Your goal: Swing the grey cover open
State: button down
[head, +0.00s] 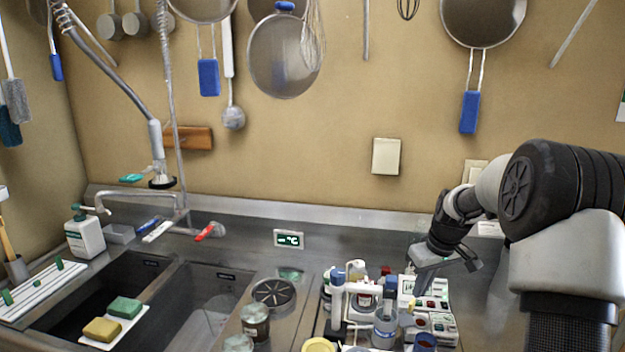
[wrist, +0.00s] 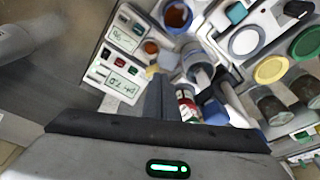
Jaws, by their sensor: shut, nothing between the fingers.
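I cannot make out for certain a hinged grey cover in either view. My gripper (head: 416,292) points down over the right end of the cluttered counter, just above the white meters. In the wrist view the dark fingers (wrist: 158,98) are together with nothing between them. A white meter with a display and coloured buttons (head: 425,288) is close beside the fingers; it also shows in the wrist view (wrist: 122,50). The gripper hides part of the meters, and my arm hides part of the counter and wall at right.
Bottles and jars (head: 385,326) crowd the counter left of the meters. The double sink (head: 205,300) is farther left, with a round dark grate (head: 273,292) beside it. A cream box (head: 386,156) is on the wall. Strainers and ladles (head: 284,60) hang above.

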jog(key=shift+f, duration=0.1)
jog(key=b, duration=0.7)
send_over(417, 321)
jog(key=s, duration=0.1)
jog(key=shift+d+f, duration=0.2)
jog(key=shift+f, duration=2.8)
jog(key=shift+w+a+p, duration=0.3)
jog(key=shift+w+p, duration=0.2)
jog(key=shift+w, duration=0.05)
jog(key=shift+s, duration=0.1)
